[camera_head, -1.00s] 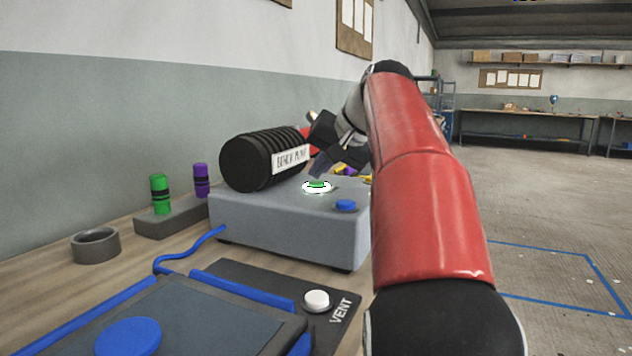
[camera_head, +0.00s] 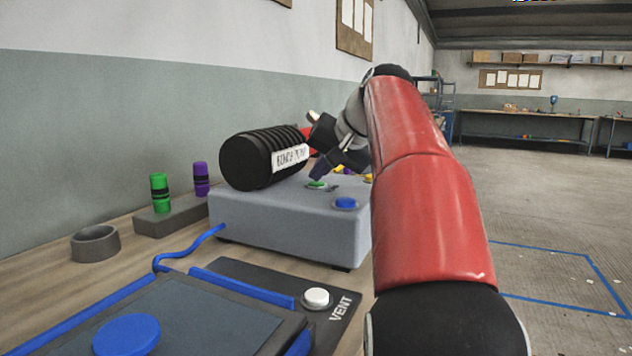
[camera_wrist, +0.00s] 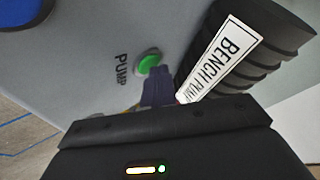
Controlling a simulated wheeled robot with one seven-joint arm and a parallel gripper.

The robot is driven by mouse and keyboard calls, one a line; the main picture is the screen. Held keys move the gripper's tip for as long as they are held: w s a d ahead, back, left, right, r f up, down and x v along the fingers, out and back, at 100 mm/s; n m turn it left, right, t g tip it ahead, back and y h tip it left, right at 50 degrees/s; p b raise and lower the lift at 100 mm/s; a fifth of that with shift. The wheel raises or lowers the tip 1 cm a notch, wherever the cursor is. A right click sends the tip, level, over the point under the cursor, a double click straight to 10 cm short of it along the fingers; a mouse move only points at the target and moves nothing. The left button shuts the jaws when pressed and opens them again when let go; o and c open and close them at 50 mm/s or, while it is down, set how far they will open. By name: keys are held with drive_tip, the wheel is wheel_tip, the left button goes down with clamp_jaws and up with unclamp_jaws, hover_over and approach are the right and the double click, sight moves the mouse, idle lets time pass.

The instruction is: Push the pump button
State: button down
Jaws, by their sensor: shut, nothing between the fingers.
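The green pump button (camera_head: 317,184) sits on top of the grey pump box (camera_head: 280,228), beside the black ribbed cylinder labelled BENCH PUMP (camera_head: 247,162). In the wrist view the green button (camera_wrist: 149,63) has the word PUMP beside it. My gripper (camera_head: 319,174) is shut and empty, its dark purple fingertips pointing down right at the button. In the wrist view the fingertips (camera_wrist: 158,72) overlap the button's edge. I cannot tell whether they touch it or hover just above.
A blue button (camera_head: 345,203) is on the same box, nearer the front. A white VENT button (camera_head: 316,298) sits on a dark panel in front. Green (camera_head: 160,193) and purple (camera_head: 201,179) cylinders stand in a grey block, near a grey ring (camera_head: 95,244).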

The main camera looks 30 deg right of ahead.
sight(320, 184)
idle(0.3)
drive_tip(key=shift+r+p, duration=0.4)
drive_tip(key=shift+p, duration=0.15)
wheel_tip(320, 184, up, 2)
drive_tip(key=p, duration=0.2)
drive_tip(key=shift+r+p, duration=0.2)
drive_tip(key=shift+p, duration=0.1)
drive_tip(key=shift+r, duration=1.8)
